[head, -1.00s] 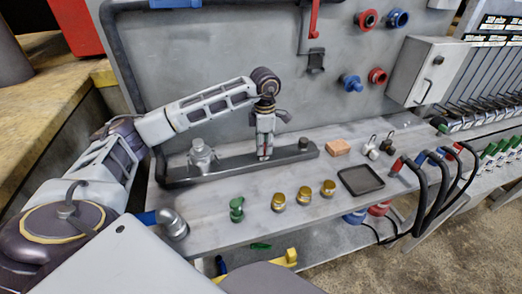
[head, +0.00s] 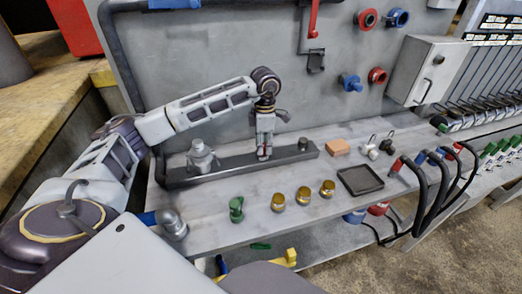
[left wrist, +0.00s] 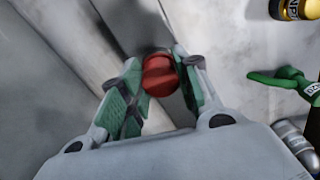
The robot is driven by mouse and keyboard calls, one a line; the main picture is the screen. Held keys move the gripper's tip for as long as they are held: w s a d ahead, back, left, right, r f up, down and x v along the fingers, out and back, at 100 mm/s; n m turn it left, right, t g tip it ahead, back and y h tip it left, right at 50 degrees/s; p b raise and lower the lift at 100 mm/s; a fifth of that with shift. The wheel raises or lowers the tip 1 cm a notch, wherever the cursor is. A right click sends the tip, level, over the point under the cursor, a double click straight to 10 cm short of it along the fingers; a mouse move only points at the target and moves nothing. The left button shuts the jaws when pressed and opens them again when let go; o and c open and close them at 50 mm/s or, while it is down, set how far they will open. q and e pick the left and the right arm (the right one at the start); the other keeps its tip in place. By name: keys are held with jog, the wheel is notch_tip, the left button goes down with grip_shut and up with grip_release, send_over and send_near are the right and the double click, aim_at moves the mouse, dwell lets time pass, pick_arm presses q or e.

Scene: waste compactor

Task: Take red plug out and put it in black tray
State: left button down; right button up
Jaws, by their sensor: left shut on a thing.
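The red plug (left wrist: 159,76) shows in the left wrist view between the fingertips of my left gripper (left wrist: 160,88). The green-padded fingers are closed on it from both sides. In the head view my left gripper (head: 264,157) points down at the dark grey bar on the bench, and the plug is mostly hidden by the fingers. The black tray (head: 361,181) lies empty on the bench to the right of the gripper. My right gripper is not in view.
A dark bar (head: 225,168) carries a silver fitting (head: 200,157) and a short dark plug (head: 303,144). A green valve (head: 236,209) and brass caps (head: 304,196) stand in front. An orange block (head: 336,146) lies behind the tray. Hoses (head: 442,185) hang at right.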

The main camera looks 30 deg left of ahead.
pick_arm(q)
jog(key=shift+w+d+r, duration=0.15)
jog(key=shift+d+r, duration=0.4)
jog(key=shift+r, duration=0.05)
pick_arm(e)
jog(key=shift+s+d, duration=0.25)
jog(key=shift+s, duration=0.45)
pick_arm(q)
jog(key=shift+d+r+p, duration=0.3)
jog(key=shift+d+p, duration=0.1)
jog(key=shift+a+r, duration=0.2)
jog(key=shift+a, duration=0.25)
jog(key=shift+r+p, duration=0.25)
jog(key=shift+p, duration=0.1)
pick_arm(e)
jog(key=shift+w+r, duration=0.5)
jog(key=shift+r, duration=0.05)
pick_arm(q)
jog(key=shift+r, duration=0.35)
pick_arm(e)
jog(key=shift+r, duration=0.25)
pick_arm(q)
jog(key=shift+r+p, duration=0.85)
jog(key=shift+r, duration=0.2)
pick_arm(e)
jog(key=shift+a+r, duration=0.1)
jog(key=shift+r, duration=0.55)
